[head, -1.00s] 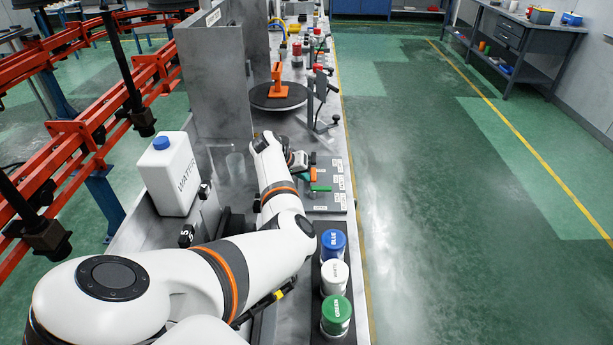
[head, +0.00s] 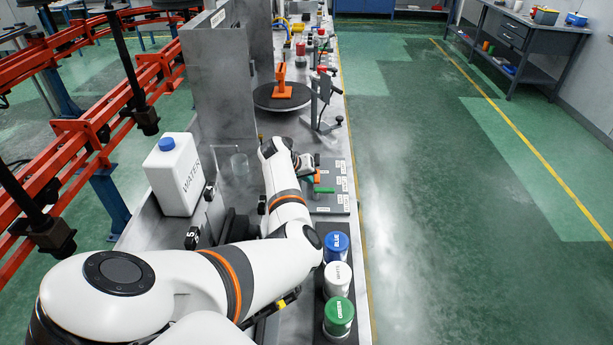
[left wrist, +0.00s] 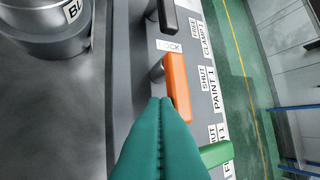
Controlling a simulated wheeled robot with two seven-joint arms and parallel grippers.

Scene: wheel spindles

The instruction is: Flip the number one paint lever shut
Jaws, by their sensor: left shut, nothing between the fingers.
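The lever panel (head: 338,207) lies on the bench beyond the paint cans. The orange lever (left wrist: 178,88) stands beside the label reading SHUT and PAINT 1 (left wrist: 215,92); it also shows small in the head view (head: 317,175). My left gripper (left wrist: 162,102) is shut and empty, its teal fingertips right at the near end of the orange lever. I cannot tell whether they touch. In the head view the left gripper (head: 306,167) is partly hidden by its own wrist. My right gripper is not in view.
A green lever (left wrist: 215,154) and a black clamp lever (left wrist: 167,16) flank the orange one. Blue (head: 336,246), white (head: 337,278) and green (head: 338,316) cans stand nearer. A water jug (head: 175,178) and a turntable (head: 282,98) are also on the bench.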

